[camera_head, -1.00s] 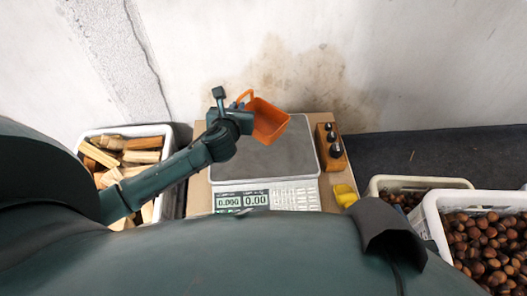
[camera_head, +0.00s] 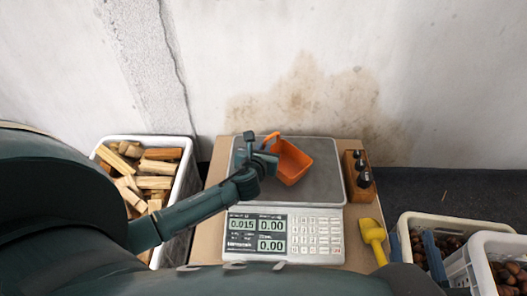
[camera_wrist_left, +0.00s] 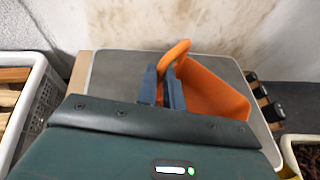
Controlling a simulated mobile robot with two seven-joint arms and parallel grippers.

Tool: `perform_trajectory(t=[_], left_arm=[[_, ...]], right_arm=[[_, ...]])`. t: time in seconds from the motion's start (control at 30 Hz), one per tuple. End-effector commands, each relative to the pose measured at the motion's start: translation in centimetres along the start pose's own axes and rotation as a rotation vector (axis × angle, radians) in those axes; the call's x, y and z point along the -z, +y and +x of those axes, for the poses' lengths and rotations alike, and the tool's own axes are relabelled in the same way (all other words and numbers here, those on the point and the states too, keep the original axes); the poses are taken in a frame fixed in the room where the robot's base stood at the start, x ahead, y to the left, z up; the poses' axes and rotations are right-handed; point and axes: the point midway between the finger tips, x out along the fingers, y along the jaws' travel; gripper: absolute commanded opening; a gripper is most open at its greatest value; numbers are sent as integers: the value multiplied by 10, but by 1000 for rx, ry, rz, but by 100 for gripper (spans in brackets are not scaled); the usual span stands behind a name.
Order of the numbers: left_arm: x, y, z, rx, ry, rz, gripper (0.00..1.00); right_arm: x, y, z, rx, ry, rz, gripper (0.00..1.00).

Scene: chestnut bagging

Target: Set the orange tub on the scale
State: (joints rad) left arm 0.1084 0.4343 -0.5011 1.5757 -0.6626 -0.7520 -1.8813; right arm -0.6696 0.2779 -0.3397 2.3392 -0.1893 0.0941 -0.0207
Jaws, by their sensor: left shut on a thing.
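The orange tub (camera_head: 292,163) is over the right part of the scale's grey plate (camera_head: 318,190), slightly tilted. My left gripper (camera_head: 268,143) is shut on the tub's handle, at the tub's left side. In the left wrist view the fingers (camera_wrist_left: 161,82) pinch the handle, with the tub (camera_wrist_left: 210,92) to their right. The scale's display (camera_head: 257,233) reads 0.015 in its left window, and the tub appears to touch the plate. Dark and blue parts at the lower right, by the chestnut crates, look like my right gripper (camera_head: 440,262); its jaws are unclear.
A weight block (camera_head: 358,176) stands right of the scale, with a yellow scoop (camera_head: 373,238) in front of it. A crate of wood pieces (camera_head: 190,185) stands at the left. Crates of chestnuts (camera_head: 409,222) stand at the right. A wall is behind.

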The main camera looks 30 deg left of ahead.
Motion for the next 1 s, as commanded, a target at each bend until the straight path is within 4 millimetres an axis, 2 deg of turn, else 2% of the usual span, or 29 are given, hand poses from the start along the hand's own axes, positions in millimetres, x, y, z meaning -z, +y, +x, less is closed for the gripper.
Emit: perform_trajectory(t=[0.23, 0.27, 0.5, 0.8, 0.87, 1.0], left_arm=[[1, 0, 1, 1, 0, 0, 0], [1, 0, 0, 1, 0, 0, 10], [1, 0, 0, 1, 0, 0, 30], [-3, 0, -1, 0, -1, 0, 31], [-3, 0, -7, 1, 1, 2, 31], [-4, 0, -31, 2, 2, 3, 31]], right_arm=[[0, 0, 0, 0, -1, 2, 36], [1, 0, 0, 0, -1, 3, 36], [1, 0, 0, 0, -2, 3, 36], [2, 0, 0, 0, -2, 2, 36], [5, 1, 1, 0, -3, -1, 36], [11, 4, 2, -1, -22, -11, 36]])
